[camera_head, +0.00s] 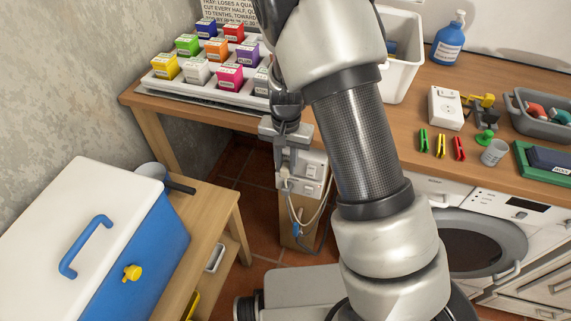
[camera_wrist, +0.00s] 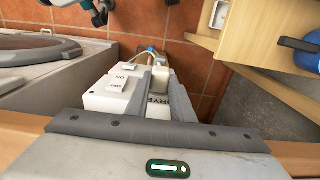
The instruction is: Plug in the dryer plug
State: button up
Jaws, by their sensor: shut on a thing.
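My gripper (camera_head: 287,158) points down beside a white box with switches (camera_head: 313,172) on top of a wooden post (camera_head: 297,228). In the wrist view the fingers (camera_wrist: 161,76) are shut on a pale plug (camera_wrist: 160,82) with partly readable dark lettering, apparently the dryer plug. The white box (camera_wrist: 108,97) also shows there, left of the fingers, with labelled switch parts. Pale cable loops (camera_head: 292,205) hang below the gripper in the head view. The plug is close beside the box; I cannot tell whether its pins are in a socket.
A wooden workbench (camera_head: 400,140) holds a tray of coloured boxes (camera_head: 205,65), a white bin (camera_head: 403,70) and a wall-socket-like white block (camera_head: 444,107). A washing machine (camera_head: 487,235) stands under it. A blue and white cooler (camera_head: 110,235) sits at the left. Tiled floor shows between.

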jog(key=shift+w+d, duration=0.15)
jog(key=shift+w, duration=0.05)
jog(key=o, duration=1)
jog(key=shift+o, duration=0.2)
notch_tip(320, 180, up, 17)
jog(key=p, duration=0.3)
jog(key=shift+r, duration=0.2)
